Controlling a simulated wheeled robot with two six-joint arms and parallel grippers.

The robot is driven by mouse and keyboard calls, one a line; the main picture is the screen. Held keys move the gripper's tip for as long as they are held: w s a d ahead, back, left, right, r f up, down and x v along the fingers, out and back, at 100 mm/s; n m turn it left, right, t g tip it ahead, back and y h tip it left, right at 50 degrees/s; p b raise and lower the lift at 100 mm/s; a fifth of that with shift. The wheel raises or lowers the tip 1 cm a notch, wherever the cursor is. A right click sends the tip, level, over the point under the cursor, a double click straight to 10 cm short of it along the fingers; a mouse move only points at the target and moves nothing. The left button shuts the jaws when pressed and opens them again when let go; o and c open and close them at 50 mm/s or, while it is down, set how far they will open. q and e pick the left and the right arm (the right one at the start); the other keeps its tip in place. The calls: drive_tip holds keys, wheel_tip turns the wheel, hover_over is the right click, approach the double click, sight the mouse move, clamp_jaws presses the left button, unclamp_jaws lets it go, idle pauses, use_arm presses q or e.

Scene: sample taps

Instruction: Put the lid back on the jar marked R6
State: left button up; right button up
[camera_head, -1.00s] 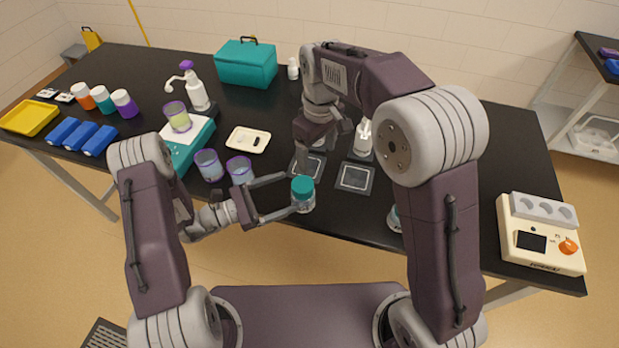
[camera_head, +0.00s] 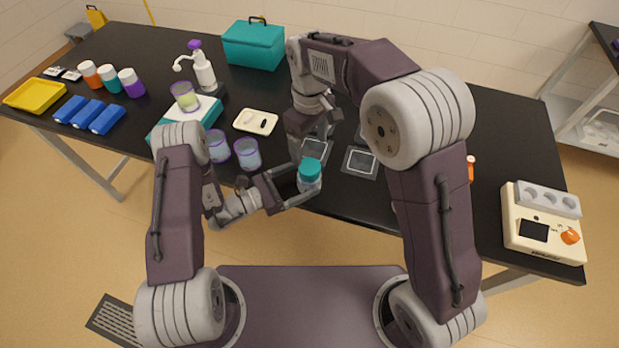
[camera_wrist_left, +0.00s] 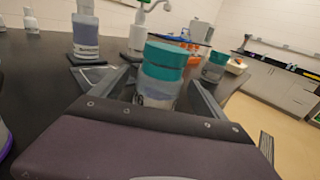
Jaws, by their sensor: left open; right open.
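A clear jar with a teal lid (camera_head: 310,169) stands near the table's front edge. Another teal-topped jar (camera_wrist_left: 215,66) stands farther off in the wrist view.
Two purple-rimmed cups (camera_head: 247,154) stand left of the jar. Behind are a white tray (camera_head: 255,122) and a pump bottle (camera_head: 204,75). Dark square mats (camera_head: 360,162) lie right of the jar. A cream device (camera_head: 543,225) stands at the right end. My right arm hides part of the table.

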sight(309, 166)
use_arm(q)
drive_tip(key=shift+x, duration=1.25)
use_arm(e)
drive_tip(key=shift+a, duration=0.1)
use_arm(q)
clamp_jaws()
use_arm(e)
drive_tip(key=n, duration=0.9)
drive_tip(key=shift+n, duration=0.4)
drive_tip(key=n, duration=1.2)
drive_tip(key=shift+n, duration=0.3)
drive_tip(key=shift+f, duration=4)
